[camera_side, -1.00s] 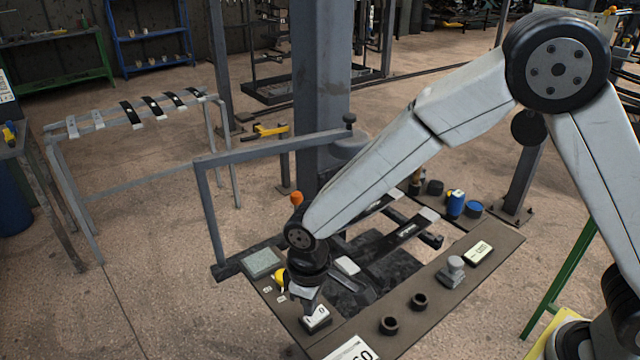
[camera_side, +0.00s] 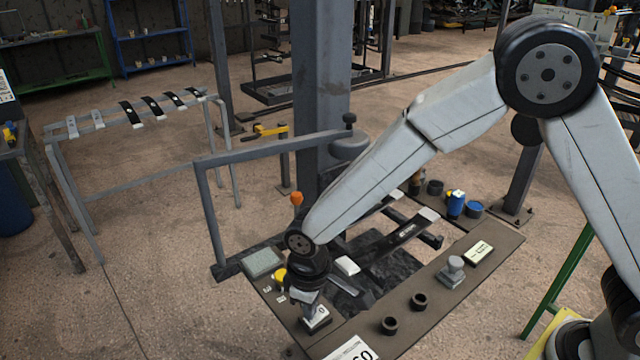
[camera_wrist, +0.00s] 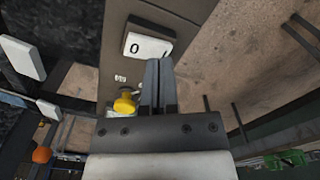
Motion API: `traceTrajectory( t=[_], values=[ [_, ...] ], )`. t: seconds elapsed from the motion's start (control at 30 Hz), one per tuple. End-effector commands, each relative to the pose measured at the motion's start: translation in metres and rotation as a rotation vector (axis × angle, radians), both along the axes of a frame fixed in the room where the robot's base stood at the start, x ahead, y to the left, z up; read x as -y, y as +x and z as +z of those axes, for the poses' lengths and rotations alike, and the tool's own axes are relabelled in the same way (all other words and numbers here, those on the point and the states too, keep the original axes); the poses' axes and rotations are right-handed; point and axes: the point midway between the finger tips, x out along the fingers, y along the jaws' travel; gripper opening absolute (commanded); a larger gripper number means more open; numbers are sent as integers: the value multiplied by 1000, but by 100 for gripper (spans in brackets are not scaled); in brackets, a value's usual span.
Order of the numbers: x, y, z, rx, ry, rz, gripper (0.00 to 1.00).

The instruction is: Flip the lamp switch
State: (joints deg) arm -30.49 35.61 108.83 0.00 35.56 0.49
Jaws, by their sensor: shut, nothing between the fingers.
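The lamp switch (camera_side: 315,319) is a small pale rocker marked 0 and 1, set at the near left corner of the bench. It also shows in the wrist view (camera_wrist: 148,42), with its 1 end partly behind my fingertips. My gripper (camera_side: 306,310) points down over the switch with its fingers shut and empty. In the wrist view the fingertips (camera_wrist: 158,66) overlap the edge of the switch by the 1. I cannot tell whether they touch it. A yellow knob (camera_side: 280,275) stands beside the switch; it also shows in the wrist view (camera_wrist: 125,101).

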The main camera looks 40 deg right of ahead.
Motion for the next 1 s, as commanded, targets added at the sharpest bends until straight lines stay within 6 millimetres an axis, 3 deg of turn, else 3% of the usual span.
traceTrajectory(
  t=[1.0],
  values=[
    [0, 0, -11, 0, 0, 0, 0]
  ],
)
